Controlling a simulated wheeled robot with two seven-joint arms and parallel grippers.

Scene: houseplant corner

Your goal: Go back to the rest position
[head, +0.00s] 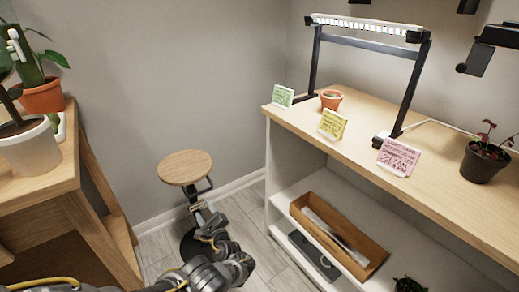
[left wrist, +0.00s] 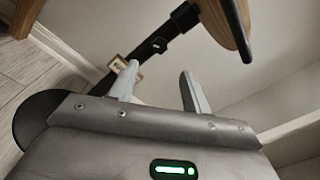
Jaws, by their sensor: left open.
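My left gripper (head: 201,207) is low in the middle of the head view, its arm reaching in from the bottom left. It is in front of the round wooden stool (head: 185,166), below the seat, and overlaps the stool's post. In the left wrist view its two pale fingers (left wrist: 157,82) stand apart with nothing held between them. The stool's seat (left wrist: 226,24) and dark post show beyond the fingers there. Whether a finger touches the stool cannot be told. My right gripper is not in view.
A wooden plant stand (head: 50,189) with potted plants is at the left. A bench (head: 350,150) at the right bears a lamp frame (head: 372,43), note cards, a small terracotta pot (head: 331,99) and a dark pot (head: 482,163). A cardboard tray (head: 338,240) lies on its lower shelf.

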